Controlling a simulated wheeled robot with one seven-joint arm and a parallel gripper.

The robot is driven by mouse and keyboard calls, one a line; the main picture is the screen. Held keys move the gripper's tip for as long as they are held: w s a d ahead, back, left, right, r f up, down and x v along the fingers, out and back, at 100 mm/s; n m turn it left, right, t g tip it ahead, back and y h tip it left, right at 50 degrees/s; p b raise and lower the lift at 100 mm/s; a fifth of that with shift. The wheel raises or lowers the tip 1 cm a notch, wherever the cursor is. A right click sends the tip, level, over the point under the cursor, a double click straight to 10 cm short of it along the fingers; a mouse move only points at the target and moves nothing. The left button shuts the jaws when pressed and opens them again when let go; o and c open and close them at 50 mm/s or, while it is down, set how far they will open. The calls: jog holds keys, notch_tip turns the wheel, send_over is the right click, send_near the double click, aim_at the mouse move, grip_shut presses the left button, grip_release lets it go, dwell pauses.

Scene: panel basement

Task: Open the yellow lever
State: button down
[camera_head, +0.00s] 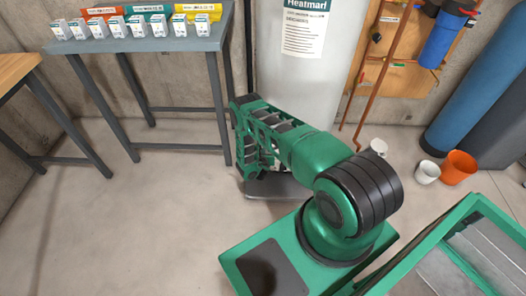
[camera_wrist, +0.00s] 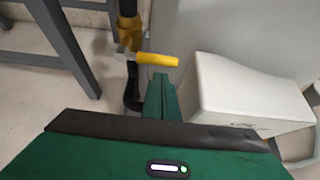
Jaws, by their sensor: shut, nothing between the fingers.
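The yellow lever (camera_wrist: 157,60) shows in the wrist view, lying roughly level and pointing right from a pipe fitting. A yellow pipe (camera_wrist: 130,35) stands above the fitting at its left. My gripper (camera_wrist: 161,80) is shut and empty, its green fingertips just below the lever in the picture. I cannot tell whether they touch it. In the head view my arm hides the lever and the fingertips.
A white box-like part (camera_wrist: 250,92) is close to the right of my fingers. A grey table (camera_head: 150,42) with small boxes stands at left. The white tank (camera_head: 298,75) is behind my arm. A white bucket (camera_head: 426,173) and an orange bucket (camera_head: 459,167) stand right.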

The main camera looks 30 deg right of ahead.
jog(key=shift+r, duration=0.5)
